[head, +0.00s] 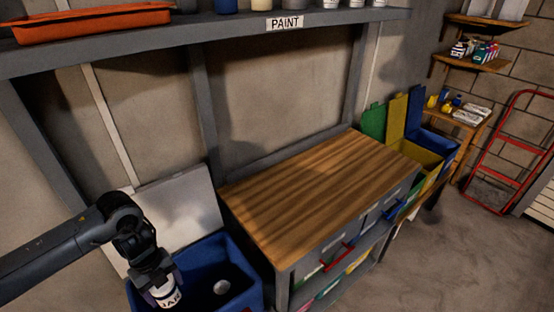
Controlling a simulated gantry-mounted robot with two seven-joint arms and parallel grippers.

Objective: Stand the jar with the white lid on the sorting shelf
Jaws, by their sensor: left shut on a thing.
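My left gripper (158,277) comes in from the lower left, points down and is shut on a jar (170,296) with a white label and dark lettering. The jar is over the left part of the blue bin (247,262). The jaws cover its upper part, so I cannot make out its lid. No shelf is marked as the sorting shelf; small wooden shelves (478,63) with goods hang at the upper right, and a long grey shelf (200,36) labelled PAINT runs along the top. My right gripper is not in view.
A small pale round thing (221,287) lies in the blue bin. A wooden-topped bench (320,190) with a clear top stands in the middle. Green, yellow and blue lidded bins (420,150) stand beyond it. A red hand truck (508,150) leans at the right wall.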

